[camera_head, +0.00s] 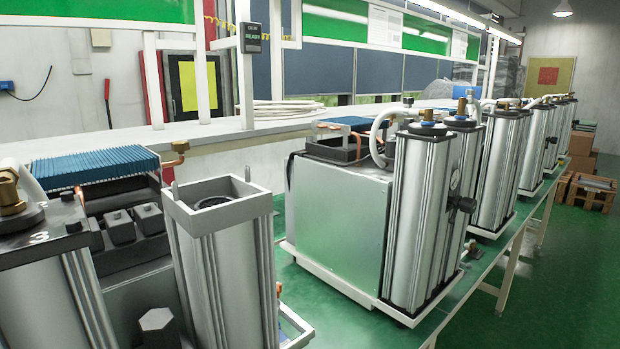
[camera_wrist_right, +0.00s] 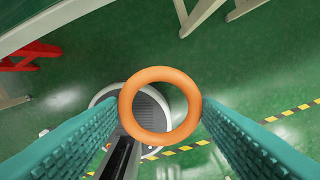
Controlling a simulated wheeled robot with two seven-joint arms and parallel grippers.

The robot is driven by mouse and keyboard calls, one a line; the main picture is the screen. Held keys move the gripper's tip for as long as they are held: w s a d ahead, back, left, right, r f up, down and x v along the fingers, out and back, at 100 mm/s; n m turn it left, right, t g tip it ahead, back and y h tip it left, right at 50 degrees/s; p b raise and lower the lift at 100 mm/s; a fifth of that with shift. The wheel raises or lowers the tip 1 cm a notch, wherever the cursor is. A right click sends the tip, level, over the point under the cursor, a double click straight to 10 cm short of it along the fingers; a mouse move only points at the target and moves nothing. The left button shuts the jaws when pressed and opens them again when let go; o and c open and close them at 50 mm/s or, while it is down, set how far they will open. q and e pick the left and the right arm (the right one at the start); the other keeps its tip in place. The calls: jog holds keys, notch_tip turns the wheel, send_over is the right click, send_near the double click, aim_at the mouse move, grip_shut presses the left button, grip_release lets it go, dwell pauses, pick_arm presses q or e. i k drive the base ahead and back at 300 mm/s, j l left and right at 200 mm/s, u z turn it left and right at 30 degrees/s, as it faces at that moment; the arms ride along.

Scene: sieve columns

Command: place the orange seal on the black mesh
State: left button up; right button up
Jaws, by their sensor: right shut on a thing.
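The orange seal (camera_wrist_right: 160,74) is a plain ring, in the right wrist view only. My right gripper (camera_wrist_right: 161,104) is shut on it, with a teal ribbed finger at each side of the ring. The seal is held in the air above the green floor, clear of the columns. In the head view, the near column has an open square grey top (camera_head: 230,215). A dark round shape (camera_head: 212,202) sits inside this top; I cannot tell if it is the black mesh. Neither gripper shows in the head view.
A blue finned block (camera_head: 95,167) and a capped column (camera_head: 40,235) stand left of the open column. A finished-looking unit (camera_head: 340,210) stands to its right, with several more behind along the bench. Green floor (camera_head: 555,270) is free at the right.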

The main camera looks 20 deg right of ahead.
aim_at(216, 203)
jog(key=l+u, duration=0.45)
jog(key=l, duration=0.4)
jog(key=l+u, duration=0.5)
jog(key=l, duration=0.4)
jog(key=u, duration=0.3)
